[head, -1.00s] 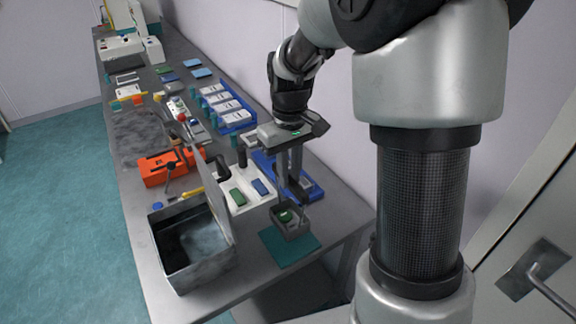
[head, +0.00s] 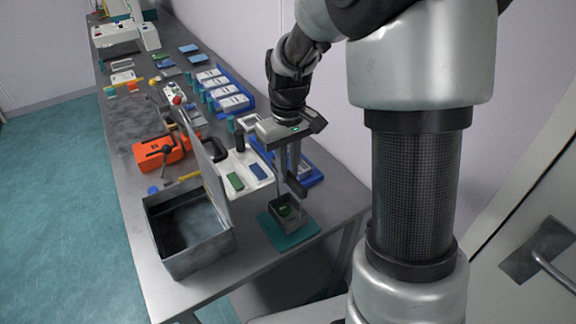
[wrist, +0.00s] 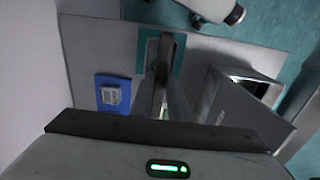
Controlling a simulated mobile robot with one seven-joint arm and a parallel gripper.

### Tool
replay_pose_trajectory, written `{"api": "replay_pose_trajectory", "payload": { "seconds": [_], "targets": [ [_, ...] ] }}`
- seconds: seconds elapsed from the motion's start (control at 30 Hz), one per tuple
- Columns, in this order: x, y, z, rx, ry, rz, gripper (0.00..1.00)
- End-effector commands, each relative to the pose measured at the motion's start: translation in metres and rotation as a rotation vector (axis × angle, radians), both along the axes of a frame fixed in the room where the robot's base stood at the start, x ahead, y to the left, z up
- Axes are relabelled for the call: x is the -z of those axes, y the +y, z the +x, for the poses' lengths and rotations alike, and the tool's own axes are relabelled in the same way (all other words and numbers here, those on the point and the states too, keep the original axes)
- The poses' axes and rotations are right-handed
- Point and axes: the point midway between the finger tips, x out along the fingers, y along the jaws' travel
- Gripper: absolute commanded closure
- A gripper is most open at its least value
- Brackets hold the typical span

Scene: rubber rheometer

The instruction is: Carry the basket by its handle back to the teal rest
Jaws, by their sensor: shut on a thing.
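The basket (head: 275,219) is a small dark grey open box with a green item (head: 284,211) inside. My gripper (head: 293,186) is shut on its upright handle, with the fingers pointing down. The basket is upright over the teal rest (head: 300,238), a flat square mat near the table's near right edge. It hides much of the mat; I cannot tell whether it touches it. In the wrist view my fingers (wrist: 163,88) hide most of the basket, and the teal rest (wrist: 178,58) shows around it.
An open grey metal box (head: 190,262) with a raised lid stands to the left of the basket. A white tray (head: 247,187) with green and blue blocks and a blue tray (head: 312,178) lie behind. An orange device (head: 178,150) stands farther back. The table's edge is close by.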

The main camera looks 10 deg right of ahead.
Motion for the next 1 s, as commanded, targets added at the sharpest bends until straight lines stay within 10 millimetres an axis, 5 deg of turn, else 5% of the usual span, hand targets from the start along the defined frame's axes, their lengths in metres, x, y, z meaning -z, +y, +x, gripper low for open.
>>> {"api": "replay_pose_trajectory", "payload": {
  "seconds": [1.0],
  "targets": [
    [0.0133,0.0000,0.0006,0.000,-0.002,0.000,1.00]
  ]
}}
